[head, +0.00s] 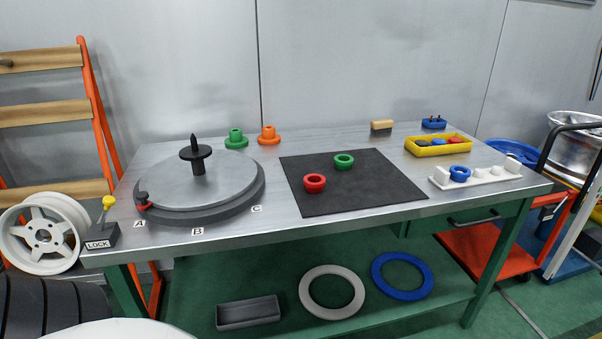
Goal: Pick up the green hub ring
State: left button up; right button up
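The green hub ring (344,161) lies flat on the black mat (400,193), towards the mat's back middle. A red hub ring (315,183) lies on the same mat, nearer the front and to the left, apart from the green one. A green flanged piece (236,141) stands at the back of the table beside an orange one (268,137). Neither of my grippers is in the head view.
A grey turntable (225,190) with an upright black spindle (196,155) fills the table's left. A yellow tray (412,151) and a white peg rack (497,179) holding a blue ring (460,174) stand at right. A yellow-knobbed lever marked LOCK (103,230) stands front left.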

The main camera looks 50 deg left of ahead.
aim_at(344, 162)
jog(key=k, duration=0.25)
jog(key=u, duration=1.2)
